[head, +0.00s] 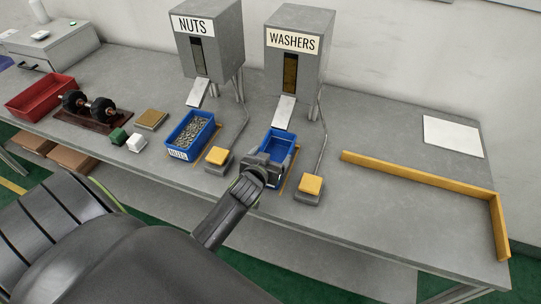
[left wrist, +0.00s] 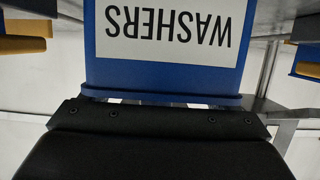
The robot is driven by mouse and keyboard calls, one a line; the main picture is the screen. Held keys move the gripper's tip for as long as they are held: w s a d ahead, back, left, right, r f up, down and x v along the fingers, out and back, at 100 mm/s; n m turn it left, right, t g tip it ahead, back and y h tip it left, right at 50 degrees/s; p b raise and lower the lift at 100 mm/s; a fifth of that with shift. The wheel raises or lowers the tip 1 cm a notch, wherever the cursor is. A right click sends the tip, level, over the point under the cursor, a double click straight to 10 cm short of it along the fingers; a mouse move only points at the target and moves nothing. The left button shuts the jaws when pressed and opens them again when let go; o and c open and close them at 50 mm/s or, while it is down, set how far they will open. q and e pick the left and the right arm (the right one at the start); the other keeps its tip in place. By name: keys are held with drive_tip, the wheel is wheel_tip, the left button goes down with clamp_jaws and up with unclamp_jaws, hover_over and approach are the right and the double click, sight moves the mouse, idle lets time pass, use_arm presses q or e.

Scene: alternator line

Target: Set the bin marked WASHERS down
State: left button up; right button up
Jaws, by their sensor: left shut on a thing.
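The blue bin marked WASHERS (head: 279,142) is below the chute of the WASHERS dispenser (head: 298,66). It looks empty inside. My left gripper (head: 264,168) is shut on its near wall. In the left wrist view the bin's blue front (left wrist: 165,76) is close, with its WASHERS label upside down and the rim at the jaws. A tan mat (head: 292,168) shows beside and partly under the bin. I cannot tell whether the bin touches it. My right gripper is not in view.
A filled blue NUTS bin (head: 172,154) stands to the left under the NUTS dispenser (head: 209,45). Yellow-topped push blocks (head: 311,184) and (head: 217,156) flank the held bin. A red bin (head: 40,98) stands far left.

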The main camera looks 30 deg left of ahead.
use_arm(q)
drive_tip(key=shift+f, duration=0.1)
drive_tip(key=o, duration=1.3)
drive_tip(key=b+v, duration=0.1)
drive_tip(key=v, duration=1.1)
drive_tip(key=shift+b, duration=0.3)
